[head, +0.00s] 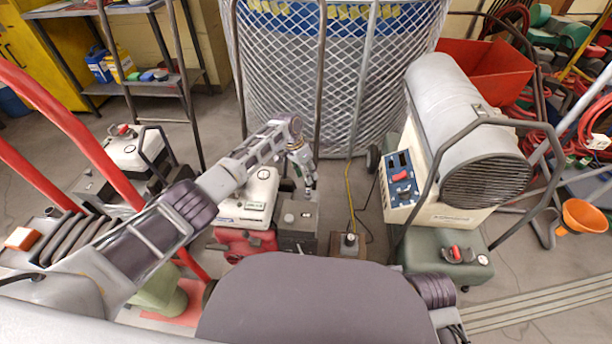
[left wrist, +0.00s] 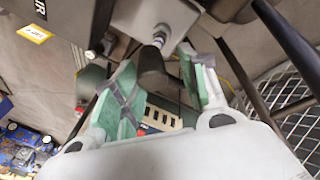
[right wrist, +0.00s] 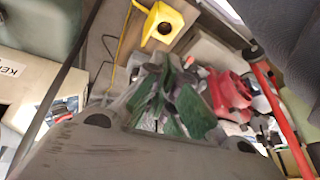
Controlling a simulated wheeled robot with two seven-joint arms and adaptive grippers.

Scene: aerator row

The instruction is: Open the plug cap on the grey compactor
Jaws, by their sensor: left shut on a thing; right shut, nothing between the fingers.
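The grey compactor (head: 297,238) is a low grey box in the middle of the head view, beside a red engine with a white top. My left gripper (head: 309,188) is at its far right corner. In the left wrist view the green-padded fingers (left wrist: 160,85) are shut on a dark, blunt piece, which looks like the plug cap (left wrist: 150,62). Its end is close to a metal stud on the pale grey housing (left wrist: 150,14); I cannot tell whether they touch. My right gripper (right wrist: 168,105) is shut and empty in the right wrist view and hidden in the head view.
The red engine (head: 240,241) stands close on the left of the compactor. A small box with a yellow cord (head: 348,244) stands on its right. Farther right is a cream-and-grey heater (head: 445,130) in a tube frame. A mesh-wrapped drum (head: 335,80) blocks the back.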

